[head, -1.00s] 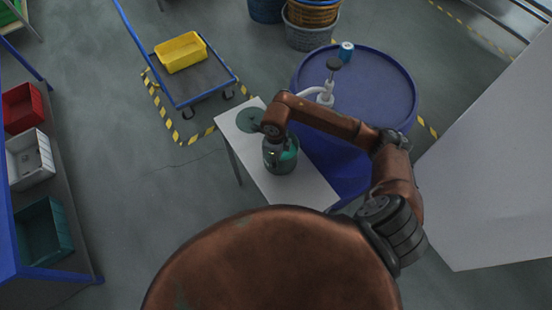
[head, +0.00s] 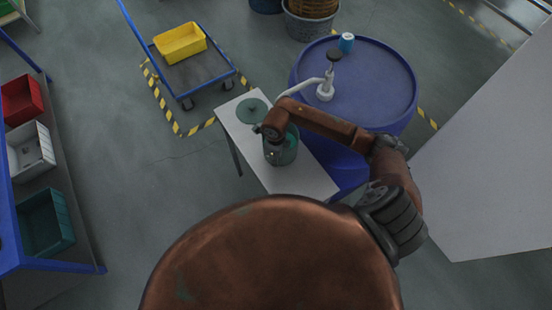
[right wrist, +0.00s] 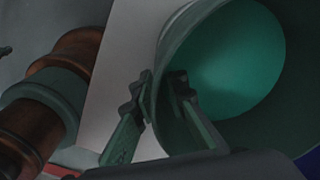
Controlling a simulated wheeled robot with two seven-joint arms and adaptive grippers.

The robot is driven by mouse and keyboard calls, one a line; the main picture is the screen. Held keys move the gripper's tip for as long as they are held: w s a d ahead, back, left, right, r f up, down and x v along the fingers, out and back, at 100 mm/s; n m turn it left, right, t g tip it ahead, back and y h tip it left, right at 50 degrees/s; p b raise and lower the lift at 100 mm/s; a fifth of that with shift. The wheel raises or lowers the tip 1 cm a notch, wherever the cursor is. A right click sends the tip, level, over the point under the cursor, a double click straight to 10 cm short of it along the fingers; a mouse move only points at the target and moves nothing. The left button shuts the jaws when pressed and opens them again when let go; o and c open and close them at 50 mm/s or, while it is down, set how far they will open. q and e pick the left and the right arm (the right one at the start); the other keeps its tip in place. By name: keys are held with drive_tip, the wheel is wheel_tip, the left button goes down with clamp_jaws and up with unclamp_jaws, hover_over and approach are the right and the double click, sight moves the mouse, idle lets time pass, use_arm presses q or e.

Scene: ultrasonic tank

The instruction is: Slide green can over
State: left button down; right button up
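The green can (head: 283,153) is a dark green, open-topped vessel standing upright on the white table (head: 310,183). My right gripper (right wrist: 162,88) reaches the rim of the green can, which fills the right of the right wrist view (right wrist: 240,65). One finger is outside its wall and the other inside. The fingertips are close together and look shut on the wall, though the exact contact is dim. In the head view my arm's wrist hides part of the rim and the fingers. My left gripper is in neither view.
A flat green disc (head: 252,111) lies on the table's far left end. A large blue drum (head: 375,85) stands right behind the table, with a white pump (head: 326,89) and a small blue can (head: 346,42) on top. A trolley with a yellow bin (head: 180,43) is farther left.

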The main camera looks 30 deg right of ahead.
clamp_jaws()
idle(0.6)
